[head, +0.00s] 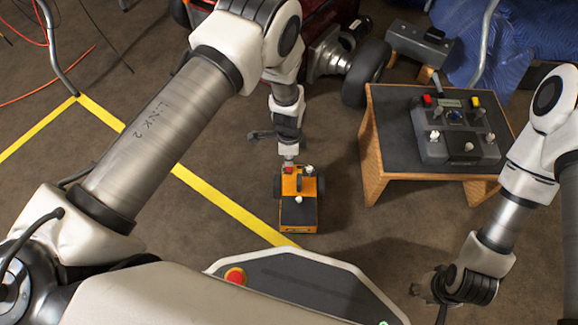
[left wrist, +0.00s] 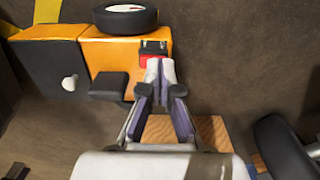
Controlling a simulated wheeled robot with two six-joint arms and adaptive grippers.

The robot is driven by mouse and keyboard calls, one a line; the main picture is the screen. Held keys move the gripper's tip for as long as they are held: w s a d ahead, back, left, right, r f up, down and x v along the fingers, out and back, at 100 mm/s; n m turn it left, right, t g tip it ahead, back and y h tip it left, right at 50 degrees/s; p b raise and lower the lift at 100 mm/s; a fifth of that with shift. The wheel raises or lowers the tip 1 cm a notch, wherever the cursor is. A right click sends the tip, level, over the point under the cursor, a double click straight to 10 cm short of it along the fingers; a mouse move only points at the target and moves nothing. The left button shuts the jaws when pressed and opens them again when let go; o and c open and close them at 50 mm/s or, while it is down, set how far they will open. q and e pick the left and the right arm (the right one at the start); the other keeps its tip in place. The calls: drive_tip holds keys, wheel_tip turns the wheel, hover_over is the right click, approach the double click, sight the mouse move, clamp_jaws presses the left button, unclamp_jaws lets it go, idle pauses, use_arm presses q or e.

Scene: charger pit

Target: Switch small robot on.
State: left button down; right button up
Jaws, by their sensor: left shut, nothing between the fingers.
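The small robot (head: 298,215) is an orange box with a black top panel, standing on the floor in the middle of the head view. Its orange body (left wrist: 104,55) also shows in the left wrist view, with a wheel (left wrist: 126,19) and a white knob (left wrist: 70,83). A red switch (left wrist: 150,50) sits at its end. My left gripper (head: 288,162) is shut and empty, with its fingertips (left wrist: 161,62) right at the red switch; I cannot tell whether they touch. My right gripper (head: 428,302) hangs low at the right, away from the small robot; its jaw opening is unclear.
A wooden stand (head: 375,160) with a dark top carries a grey control box (head: 455,135) with knobs. A large black wheel (head: 366,74) and a red machine are behind. Yellow tape (head: 215,195) crosses the floor. A panel with a red button (head: 235,276) is in front.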

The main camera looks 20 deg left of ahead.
use_arm(q)
drive_tip(key=shift+f, duration=0.35)
wheel_tip(320, 180, up, 7)
drive_tip(key=p, duration=0.7)
drive_tip(key=shift+p, duration=0.4)
